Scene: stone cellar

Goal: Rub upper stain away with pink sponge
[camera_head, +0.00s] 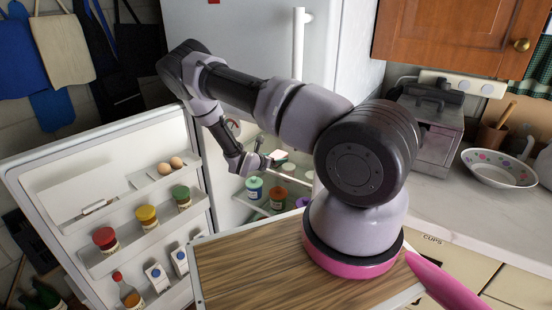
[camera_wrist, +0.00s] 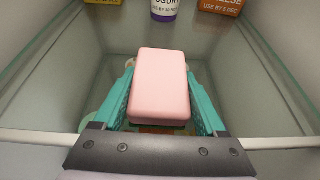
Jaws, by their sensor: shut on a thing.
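The pink sponge (camera_wrist: 160,85) is a pale pink block held between the two teal fingers of my gripper (camera_wrist: 159,72) in the wrist view. My gripper (camera_head: 269,160) also shows small in the head view, reaching into the open fridge (camera_head: 240,60). The sponge is above a glassy shelf or compartment floor in the wrist view; I cannot tell whether it touches anything. No stain can be made out clearly in either view. The sponge hides what lies straight behind it.
A yogurt tub (camera_wrist: 166,9) and an orange cheese box (camera_wrist: 220,6) stand at the top of the wrist view. The open fridge door (camera_head: 30,180) holds jars, eggs and cartons at left. Jars (camera_head: 254,189) stand on a shelf below my gripper. A counter (camera_head: 450,210) lies right.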

